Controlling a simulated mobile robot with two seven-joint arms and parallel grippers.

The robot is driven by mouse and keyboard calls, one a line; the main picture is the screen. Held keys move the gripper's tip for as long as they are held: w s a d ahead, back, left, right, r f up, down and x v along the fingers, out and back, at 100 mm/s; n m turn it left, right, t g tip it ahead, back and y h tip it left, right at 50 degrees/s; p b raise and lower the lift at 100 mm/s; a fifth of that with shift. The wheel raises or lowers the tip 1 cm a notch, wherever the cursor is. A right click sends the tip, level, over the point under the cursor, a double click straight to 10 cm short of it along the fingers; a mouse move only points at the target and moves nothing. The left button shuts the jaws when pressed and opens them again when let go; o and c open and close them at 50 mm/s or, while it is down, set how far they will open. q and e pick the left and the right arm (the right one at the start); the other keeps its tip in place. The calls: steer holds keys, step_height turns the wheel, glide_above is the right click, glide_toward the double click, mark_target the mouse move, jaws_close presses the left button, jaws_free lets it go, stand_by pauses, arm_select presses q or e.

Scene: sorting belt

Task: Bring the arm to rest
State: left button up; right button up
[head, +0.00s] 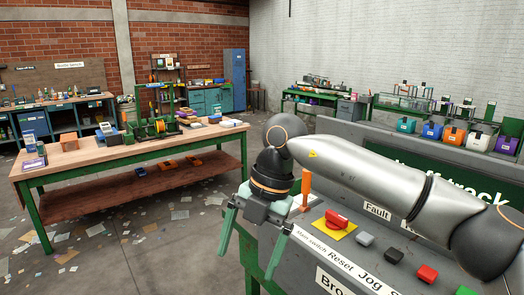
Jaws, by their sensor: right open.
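My right arm (370,175) reaches in from the right across the control panel. Its gripper (248,256) points down at the panel's left end, with its two green fingers spread apart and nothing between them. My left gripper is not in the picture.
Below the arm, the grey panel (322,262) carries a red switch on a yellow plate (335,222), an orange upright handle (306,188) and several buttons. A wooden workbench (110,158) with tools stands at left. Open floor (150,250) with scattered papers lies between.

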steer(key=s+a+f+n+g+y, duration=0.25)
steer(key=s+a+g+y, duration=0.35)
steer(key=s+a+y, duration=0.45)
steer(key=w+d+f+m+t+y+b, duration=0.15)
steer(key=w+m+t+y, duration=0.3)
steer(key=m+t, duration=0.45)
steer(key=w+d+f+m+t+y, duration=0.3)
steer(key=w+m+t, duration=0.2)
steer(key=m+t, duration=0.35)
steer(key=w+d+f+m+t+h, duration=0.1)
steer(key=d+f+m+t+h, duration=0.75)
steer(key=f, duration=0.45)
steer(key=s+d+f+m+g+h, duration=0.3)
steer(key=s+d+f, duration=0.5)
steer(key=f, duration=0.4)
steer(key=s+d+f+m+g+h, duration=0.3)
steer(key=s+d+f+g+h, duration=0.3)
steer(key=s+f, duration=0.5)
steer(key=d+h, duration=0.1)
steer(key=d, duration=0.1)
steer(key=shift+d+f+g+b, duration=0.3)
steer(key=shift+f, duration=0.1)
